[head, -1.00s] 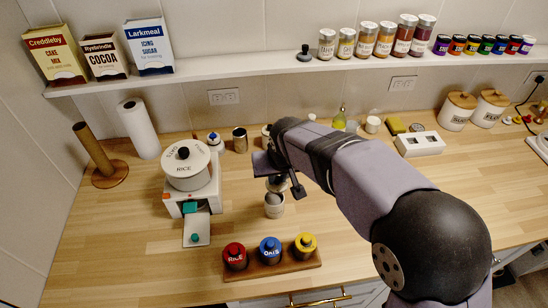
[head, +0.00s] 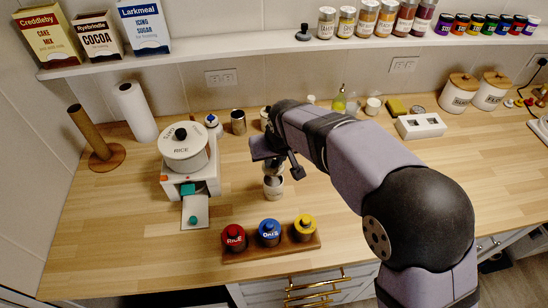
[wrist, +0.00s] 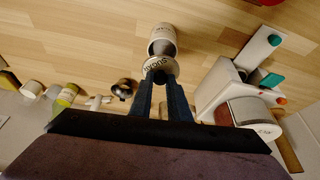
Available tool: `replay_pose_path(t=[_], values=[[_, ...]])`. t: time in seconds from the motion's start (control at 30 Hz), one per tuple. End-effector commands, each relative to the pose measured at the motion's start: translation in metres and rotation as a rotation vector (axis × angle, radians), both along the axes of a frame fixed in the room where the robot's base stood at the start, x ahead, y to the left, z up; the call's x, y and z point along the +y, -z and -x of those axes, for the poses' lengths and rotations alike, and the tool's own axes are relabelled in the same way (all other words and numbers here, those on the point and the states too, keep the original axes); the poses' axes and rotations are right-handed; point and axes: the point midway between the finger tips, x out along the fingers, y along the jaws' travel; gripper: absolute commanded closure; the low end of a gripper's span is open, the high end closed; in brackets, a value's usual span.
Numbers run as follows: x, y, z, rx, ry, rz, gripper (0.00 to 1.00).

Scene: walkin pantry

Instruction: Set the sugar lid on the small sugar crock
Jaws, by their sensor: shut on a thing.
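The small sugar crock (head: 273,188) is a pale, open pot standing on the wooden counter. In the wrist view the crock (wrist: 162,33) shows its dark open mouth. My gripper (wrist: 161,84) is shut on the sugar lid (wrist: 160,66), a pale round lid with dark lettering. The lid is close to the crock's mouth and overlaps its near edge in the wrist view. I cannot tell if they touch. In the head view my gripper (head: 273,164) is just above the crock, and the lid is mostly hidden there.
A white rice dispenser (head: 185,150) stands left of the crock. A wooden tray (head: 275,253) with red, blue and yellow jars lies in front. A steel can (head: 238,122) and other small items stand behind. A shelf (head: 250,47) runs along the wall.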

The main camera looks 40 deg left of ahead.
Motion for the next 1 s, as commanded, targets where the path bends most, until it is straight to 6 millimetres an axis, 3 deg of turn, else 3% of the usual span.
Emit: replay_pose_path(t=[0.43,1.0], values=[[0.000,0.038,0.000,0.000,0.000,0.000,1.00],[0.000,0.043,0.000,-0.001,0.000,-0.001,1.00]])
